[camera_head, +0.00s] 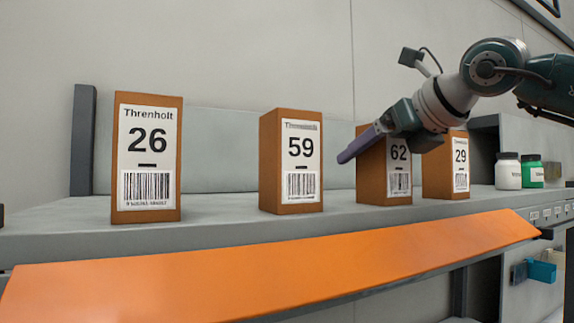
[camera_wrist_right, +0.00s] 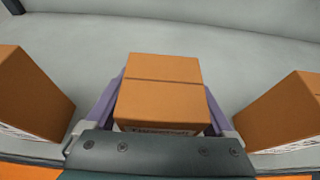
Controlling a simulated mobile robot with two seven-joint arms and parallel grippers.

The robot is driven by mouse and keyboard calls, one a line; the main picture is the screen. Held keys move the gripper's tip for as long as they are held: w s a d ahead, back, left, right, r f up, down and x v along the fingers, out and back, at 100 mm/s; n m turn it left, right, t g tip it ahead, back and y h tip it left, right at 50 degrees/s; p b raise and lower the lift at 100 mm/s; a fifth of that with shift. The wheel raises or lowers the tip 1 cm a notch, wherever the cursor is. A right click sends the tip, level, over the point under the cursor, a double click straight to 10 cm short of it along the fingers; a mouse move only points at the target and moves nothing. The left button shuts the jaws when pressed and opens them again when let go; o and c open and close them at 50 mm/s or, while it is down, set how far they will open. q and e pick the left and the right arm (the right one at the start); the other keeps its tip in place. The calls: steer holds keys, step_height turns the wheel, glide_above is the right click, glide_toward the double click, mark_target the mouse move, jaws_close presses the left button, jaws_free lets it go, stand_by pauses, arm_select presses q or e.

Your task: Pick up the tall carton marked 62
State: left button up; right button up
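The tall carton marked 62 (camera_head: 398,178) stands upright on the grey shelf, brown with a white label and barcode. My right gripper (camera_wrist_right: 163,105) is open around it, with one purple finger on each side. In the head view a finger (camera_head: 357,147) crosses the carton's upper left part and sticks out past its left edge. In the right wrist view the carton's brown top (camera_wrist_right: 162,82) shows between the fingers and covers their inner edges, so I cannot tell whether they touch it. My left gripper is not in view.
Cartons marked 59 (camera_head: 291,160) and 29 (camera_head: 446,168) stand on either side, with gaps between. Carton 26 (camera_head: 147,160) is farther left. White (camera_head: 508,172) and green (camera_head: 532,172) bottles stand at the right. An orange strip (camera_head: 270,265) runs along the shelf front.

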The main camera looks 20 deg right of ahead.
jaws_close()
stand_by(0.5)
steer(key=shift+r, duration=0.1)
